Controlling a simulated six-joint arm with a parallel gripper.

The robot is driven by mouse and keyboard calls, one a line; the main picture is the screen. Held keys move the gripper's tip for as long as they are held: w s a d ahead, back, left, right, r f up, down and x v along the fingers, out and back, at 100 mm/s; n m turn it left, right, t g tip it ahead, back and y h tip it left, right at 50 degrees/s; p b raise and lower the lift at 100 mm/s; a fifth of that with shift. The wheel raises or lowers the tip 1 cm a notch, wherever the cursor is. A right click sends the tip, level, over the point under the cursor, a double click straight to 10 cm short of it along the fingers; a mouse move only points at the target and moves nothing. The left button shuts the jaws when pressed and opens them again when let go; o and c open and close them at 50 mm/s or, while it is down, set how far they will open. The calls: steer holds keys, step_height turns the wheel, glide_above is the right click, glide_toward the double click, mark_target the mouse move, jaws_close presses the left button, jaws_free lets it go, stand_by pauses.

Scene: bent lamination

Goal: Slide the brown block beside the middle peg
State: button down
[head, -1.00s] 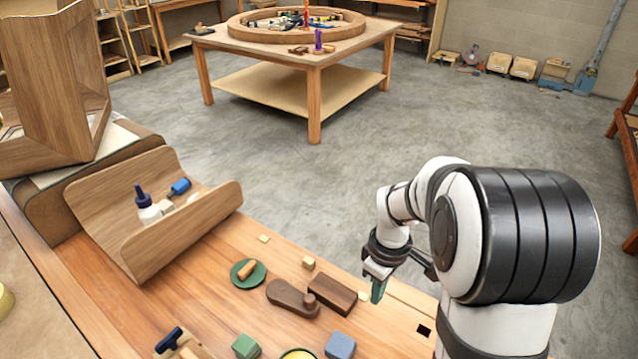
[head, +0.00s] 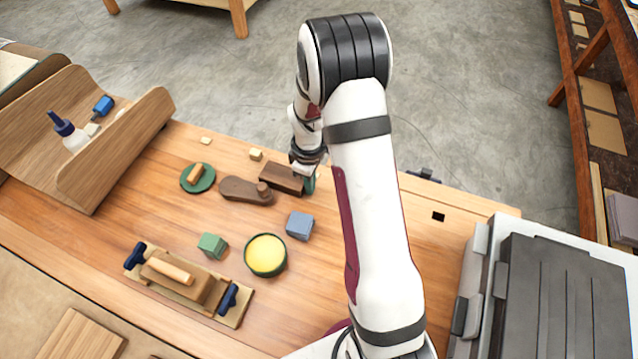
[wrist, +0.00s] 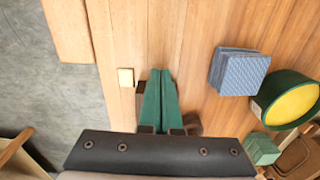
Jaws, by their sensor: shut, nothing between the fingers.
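The dark brown block (head: 282,178) lies on the bench, its left end close to a brown rounded wooden piece (head: 238,188) with a short round peg (head: 264,188) standing on it. I cannot tell whether the two touch. My gripper (head: 309,183) is at the block's right end, with its green fingers low by the bench; contact is unclear. In the wrist view the green fingers (wrist: 158,98) are shut together and empty. They hide most of the block there; a dark brown edge (wrist: 140,91) shows on their left. Only one peg is clear.
A blue-grey block (head: 299,225), a tub of yellow (head: 266,255) and a green block (head: 212,245) stand nearer. A green dish (head: 198,178) and small pale cube (head: 256,154) are close by. A clamped wooden tool (head: 185,282) lies front left.

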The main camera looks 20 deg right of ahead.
mark_target(271, 171)
steer(key=w+a, duration=0.7)
steer(key=shift+w+a, duration=0.1)
steer(key=shift+w, duration=0.25)
steer(key=shift+s, duration=0.1)
